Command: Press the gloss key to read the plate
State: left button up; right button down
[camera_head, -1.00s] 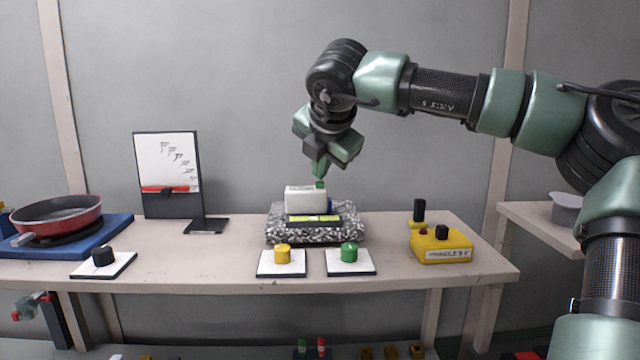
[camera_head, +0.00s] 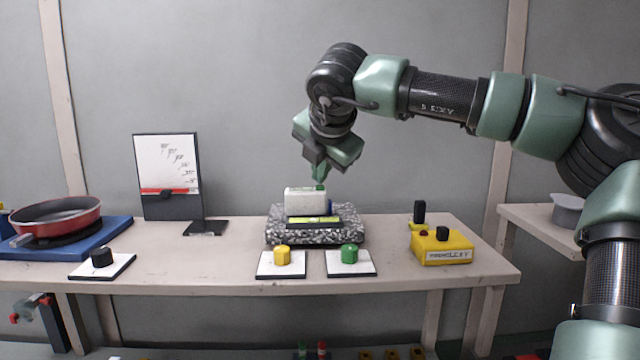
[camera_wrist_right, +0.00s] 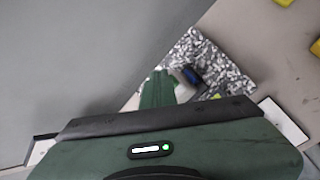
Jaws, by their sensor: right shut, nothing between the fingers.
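A white box-shaped instrument (camera_head: 304,200) with a blue end stands on a speckled stone block (camera_head: 276,236) in the middle of the table. A dark piece with a lime strip (camera_head: 313,219) lies in front of it. A small green key (camera_head: 320,188) shows on its top right. My right gripper (camera_head: 320,180) points down with its shut green fingertips right at the key; whether they touch it I cannot tell. In the right wrist view the shut fingers (camera_wrist_right: 157,90) hide part of the instrument; its blue end (camera_wrist_right: 192,76) shows. My left gripper is not in view.
A yellow knob (camera_head: 282,255) and a green knob (camera_head: 349,253) on white plates stand in front of the block. A yellow control box (camera_head: 441,247) is at right. A dark knob (camera_head: 102,257), a chart stand (camera_head: 168,165) and a red pan (camera_head: 58,214) are at left.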

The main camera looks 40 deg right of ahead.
jog(key=shift+r+p, duration=0.35)
jog(key=shift+r, duration=0.55)
jog(key=shift+r+p, duration=1.45)
jog(key=shift+r, duration=1.05)
